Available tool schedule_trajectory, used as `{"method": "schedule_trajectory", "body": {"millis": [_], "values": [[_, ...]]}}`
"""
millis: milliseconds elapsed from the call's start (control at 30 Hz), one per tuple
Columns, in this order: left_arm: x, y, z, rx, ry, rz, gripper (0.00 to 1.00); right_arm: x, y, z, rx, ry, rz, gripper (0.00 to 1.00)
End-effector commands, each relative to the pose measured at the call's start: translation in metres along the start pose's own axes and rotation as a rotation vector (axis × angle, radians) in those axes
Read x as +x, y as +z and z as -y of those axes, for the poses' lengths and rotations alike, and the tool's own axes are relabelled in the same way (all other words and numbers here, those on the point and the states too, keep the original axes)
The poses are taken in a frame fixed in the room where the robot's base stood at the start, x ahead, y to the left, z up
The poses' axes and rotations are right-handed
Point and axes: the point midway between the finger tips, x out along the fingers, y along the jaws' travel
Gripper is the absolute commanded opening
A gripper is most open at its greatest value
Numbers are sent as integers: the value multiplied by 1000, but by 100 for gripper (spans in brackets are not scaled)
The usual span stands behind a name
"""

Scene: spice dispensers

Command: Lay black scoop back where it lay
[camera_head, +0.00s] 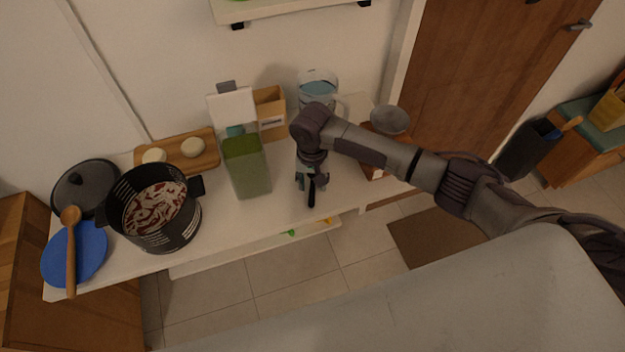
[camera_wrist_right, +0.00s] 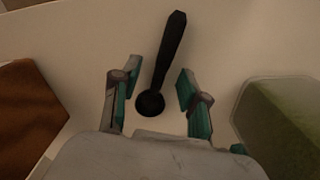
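The black scoop (camera_wrist_right: 166,62) lies on the white counter in the right wrist view, its round bowl toward my wrist and its handle pointing away. My right gripper (camera_wrist_right: 157,78) is open around it, with a gap between the scoop and each finger. In the head view my right gripper (camera_head: 307,180) points down over the counter's front part, and the scoop's dark handle (camera_head: 311,196) shows just below it. The rest of the scoop is hidden there by the gripper. My left gripper is not in view.
A green-filled container (camera_head: 247,166) stands just left of my right gripper. Behind are a wooden box (camera_head: 270,112) and a clear jug (camera_head: 318,88). A grey bowl (camera_head: 390,119) is to the right. A black pot (camera_head: 155,212) and blue plate (camera_head: 75,254) are at left.

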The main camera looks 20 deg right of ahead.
Motion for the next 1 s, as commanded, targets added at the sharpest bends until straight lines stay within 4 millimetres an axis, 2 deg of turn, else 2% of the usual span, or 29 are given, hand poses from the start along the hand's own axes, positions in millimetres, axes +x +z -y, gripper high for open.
{"method": "schedule_trajectory", "body": {"millis": [233,367,467,800,1000], "values": [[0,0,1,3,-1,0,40,0,0,0,0,1,0,46],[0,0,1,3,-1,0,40,-8,0,0,0,0,-1,46],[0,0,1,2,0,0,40,-23,-1,0,-1,-2,-2,46],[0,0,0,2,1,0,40,-94,0,0,-2,-2,-2,46],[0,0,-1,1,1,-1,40,-116,0,0,0,0,0,46]]}}
